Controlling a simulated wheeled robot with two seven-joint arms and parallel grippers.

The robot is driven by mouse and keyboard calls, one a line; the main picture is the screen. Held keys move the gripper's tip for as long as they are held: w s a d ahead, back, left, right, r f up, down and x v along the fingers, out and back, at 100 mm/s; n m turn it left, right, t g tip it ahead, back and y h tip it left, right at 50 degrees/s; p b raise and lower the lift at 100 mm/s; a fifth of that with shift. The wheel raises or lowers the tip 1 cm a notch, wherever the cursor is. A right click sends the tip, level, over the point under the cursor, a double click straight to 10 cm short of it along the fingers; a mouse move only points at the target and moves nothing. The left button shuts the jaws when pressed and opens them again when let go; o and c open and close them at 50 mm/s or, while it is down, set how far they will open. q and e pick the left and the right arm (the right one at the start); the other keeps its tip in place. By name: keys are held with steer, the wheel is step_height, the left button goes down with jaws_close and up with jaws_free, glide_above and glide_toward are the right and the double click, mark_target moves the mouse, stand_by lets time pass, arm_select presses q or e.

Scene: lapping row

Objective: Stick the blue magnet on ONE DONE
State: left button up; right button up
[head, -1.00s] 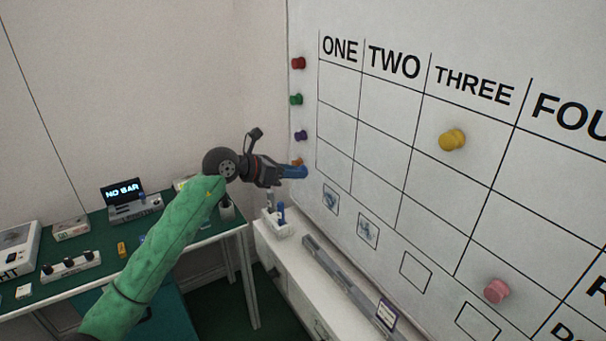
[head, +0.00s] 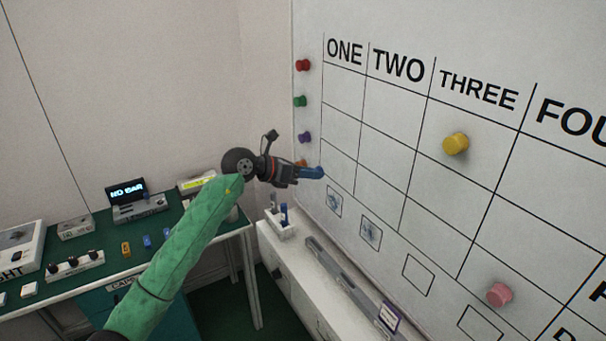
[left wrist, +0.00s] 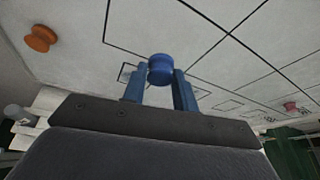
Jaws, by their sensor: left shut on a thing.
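The blue magnet (left wrist: 161,69) sits between the two blue fingertips of my left gripper (left wrist: 160,85) in the left wrist view. There I cannot separate the magnet from the blue fingers. Whether the magnet touches the board is unclear. The whiteboard (head: 395,110) has a black grid, with the heading ONE (head: 345,51) at its left. No row label DONE is legible in view. My right gripper is not in view.
Red (head: 303,65), green (head: 300,101), purple (head: 305,137) and orange (head: 301,163) magnets line the board's left edge. Yellow (head: 456,143) and pink (head: 499,295) magnets are further right. A white ledge (head: 300,268) runs below. A green-topped desk (head: 95,262) stands left.

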mark_target(319, 169)
arm_select(q)
steer(key=shift+w+d, duration=0.55)
steer(key=shift+d, duration=0.25)
steer(key=shift+w+d, duration=0.45)
steer(key=shift+d, duration=0.1)
steer(key=shift+w+d, duration=0.5)
steer(key=shift+d, duration=0.25)
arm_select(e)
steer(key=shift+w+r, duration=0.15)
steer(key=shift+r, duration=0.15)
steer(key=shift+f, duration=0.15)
arm_select(q)
steer(key=o, duration=1)
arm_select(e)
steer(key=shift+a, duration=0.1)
arm_select(q)
steer(key=shift+a, duration=0.1)
